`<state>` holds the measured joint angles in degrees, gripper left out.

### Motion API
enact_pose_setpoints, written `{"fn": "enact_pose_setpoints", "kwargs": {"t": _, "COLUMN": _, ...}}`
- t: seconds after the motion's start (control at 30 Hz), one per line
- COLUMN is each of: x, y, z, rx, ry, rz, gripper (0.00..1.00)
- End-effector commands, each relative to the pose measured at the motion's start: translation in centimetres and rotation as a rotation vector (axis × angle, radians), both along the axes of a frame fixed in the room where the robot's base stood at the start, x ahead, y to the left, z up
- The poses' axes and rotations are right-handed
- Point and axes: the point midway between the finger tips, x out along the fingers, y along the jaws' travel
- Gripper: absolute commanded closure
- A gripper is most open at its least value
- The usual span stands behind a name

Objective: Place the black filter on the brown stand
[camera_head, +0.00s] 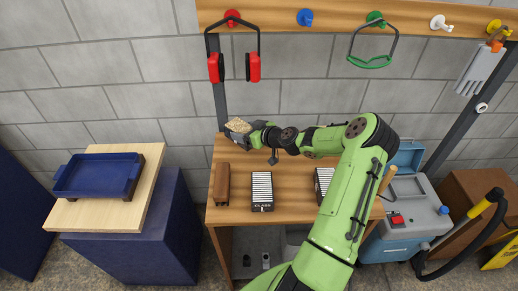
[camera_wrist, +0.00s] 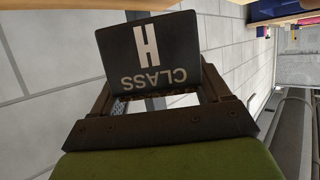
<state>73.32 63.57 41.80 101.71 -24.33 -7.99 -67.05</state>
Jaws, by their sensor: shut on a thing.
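My gripper (camera_head: 247,133) is at the back left of the wooden table, above its surface near the wall. In the head view this held filter (camera_head: 239,127) shows a tan top and looks tilted. A long brown piece (camera_head: 222,184), which looks like the brown stand, lies at the table's left edge, below and in front of my gripper. Nothing is seen on it. Dark brown supports (camera_head: 153,152) also show under the blue tray.
Black filters with white pleats stand on the table (camera_head: 290,217), one at the middle (camera_head: 262,191), one partly behind my arm (camera_head: 323,181). A blue tray (camera_head: 98,175) is on a board at left. Red ear muffs (camera_head: 253,68) hang close above my gripper. A blue-grey machine (camera_head: 410,215) stands right.

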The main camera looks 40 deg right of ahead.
Motion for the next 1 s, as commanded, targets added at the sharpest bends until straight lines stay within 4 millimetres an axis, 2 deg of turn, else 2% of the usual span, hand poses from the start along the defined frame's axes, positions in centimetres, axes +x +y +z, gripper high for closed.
{"fn": "enact_pose_setpoints", "kwargs": {"t": 0.2, "x": 0.1, "y": 0.1, "z": -4.0, "rx": 0.004, "ry": -0.003, "rz": 0.001, "gripper": 0.58}}
{"fn": "enact_pose_setpoints", "kwargs": {"t": 0.3, "x": 0.1, "y": 0.1, "z": -5.1, "rx": 0.001, "ry": -0.005, "rz": 0.001, "gripper": 0.58}}
{"fn": "enact_pose_setpoints", "kwargs": {"t": 0.67, "x": 0.1, "y": 0.1, "z": -5.5, "rx": -0.003, "ry": -0.003, "rz": 0.002, "gripper": 0.58}}
{"fn": "enact_pose_setpoints", "kwargs": {"t": 0.7, "x": 0.1, "y": 0.1, "z": -5.5, "rx": -0.002, "ry": -0.002, "rz": 0.002, "gripper": 0.19}}
{"fn": "enact_pose_setpoints", "kwargs": {"t": 0.83, "x": 0.1, "y": 0.1, "z": -5.5, "rx": -0.001, "ry": -0.001, "rz": 0.002, "gripper": 0.00}}
{"fn": "enact_pose_setpoints", "kwargs": {"t": 1.0, "x": 0.0, "y": 0.1, "z": -5.5, "rx": -0.001, "ry": -0.001, "rz": 0.002, "gripper": 0.00}}
